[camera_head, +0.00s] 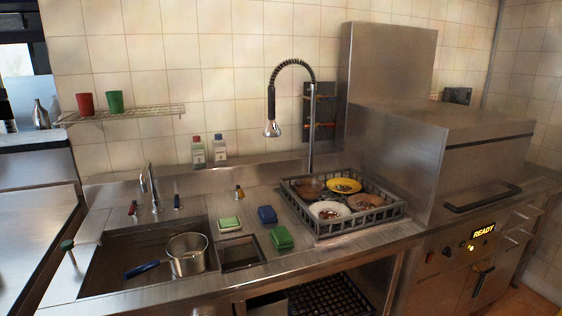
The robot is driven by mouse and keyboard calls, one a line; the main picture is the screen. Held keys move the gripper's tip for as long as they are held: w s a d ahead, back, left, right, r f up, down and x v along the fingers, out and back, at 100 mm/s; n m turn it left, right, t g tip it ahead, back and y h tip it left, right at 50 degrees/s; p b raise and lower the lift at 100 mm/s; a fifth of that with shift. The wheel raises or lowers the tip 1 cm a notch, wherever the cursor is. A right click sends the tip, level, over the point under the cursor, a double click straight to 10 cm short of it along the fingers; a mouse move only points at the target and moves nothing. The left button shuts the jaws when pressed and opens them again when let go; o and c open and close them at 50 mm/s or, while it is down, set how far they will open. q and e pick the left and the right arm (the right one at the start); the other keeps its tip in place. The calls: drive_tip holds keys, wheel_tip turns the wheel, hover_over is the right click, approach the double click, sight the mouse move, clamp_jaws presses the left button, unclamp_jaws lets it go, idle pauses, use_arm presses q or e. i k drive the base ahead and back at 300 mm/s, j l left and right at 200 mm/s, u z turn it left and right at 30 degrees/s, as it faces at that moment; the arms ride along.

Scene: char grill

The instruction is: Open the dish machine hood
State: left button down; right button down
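The dish machine hood (440,150) is a large stainless steel box at the right in the head view. It appears lowered over the machine, with its lower edge near the counter. A dark bar handle (482,197) sits low on its front face. Below it, the machine's control panel (478,238) shows a lit yellow "READY" display. A tall steel column (388,60) stands behind the hood. Neither of my grippers shows in the head view.
A dish rack (340,226) with several dirty dishes stands on the counter left of the hood. A spray faucet (272,110) hangs above the counter. Sponges (282,238), a sink (110,270) with a pot (187,255), and a wire shelf (130,113) with two cups are farther left.

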sight(447, 160)
drive_tip(key=z, duration=1.3)
drive_tip(key=i+l+z, duration=0.1)
drive_tip(key=i+l, duration=0.45)
drive_tip(key=i+l+z, duration=0.1)
drive_tip(key=i+l, duration=0.4)
drive_tip(key=i, duration=0.3)
